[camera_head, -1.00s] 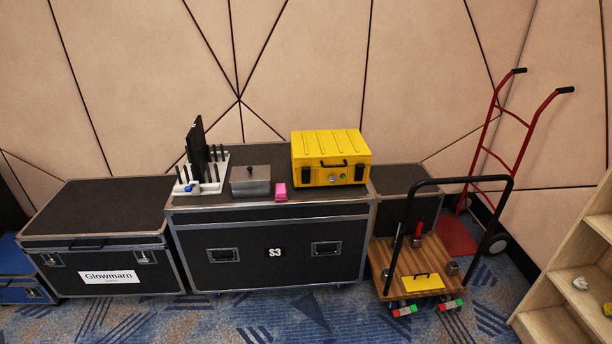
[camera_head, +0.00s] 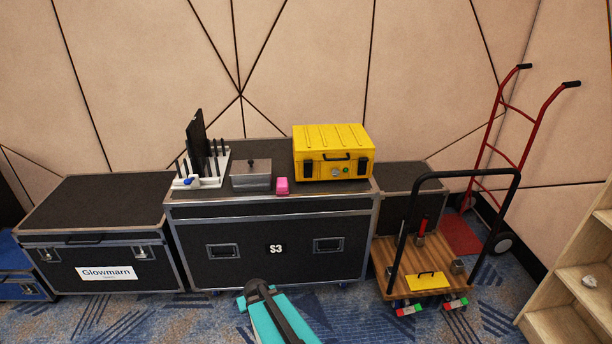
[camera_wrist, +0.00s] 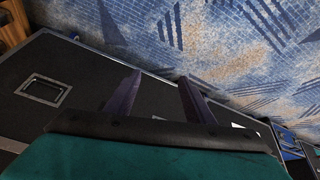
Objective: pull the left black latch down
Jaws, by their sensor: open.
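The yellow case (camera_head: 325,138) stands on top of the large black flight case marked S3. Its front has a black handle, and a small black left latch (camera_head: 307,167) and right latch (camera_head: 363,167). The latches are too small to tell their exact position. My gripper (camera_wrist: 160,78) shows in the wrist view with its two dark fingers apart and nothing between them. It faces the blue carpet and a black flight case, with the yellow case out of that view. In the head view my teal arm is at the bottom centre, well below and in front of the yellow case.
A pink block (camera_head: 282,186), a grey metal box (camera_head: 251,175) and a white rack (camera_head: 205,176) with black parts stand left of the yellow case. A wooden cart (camera_head: 397,271) stands at the right. Carpet is free in front of the flight case.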

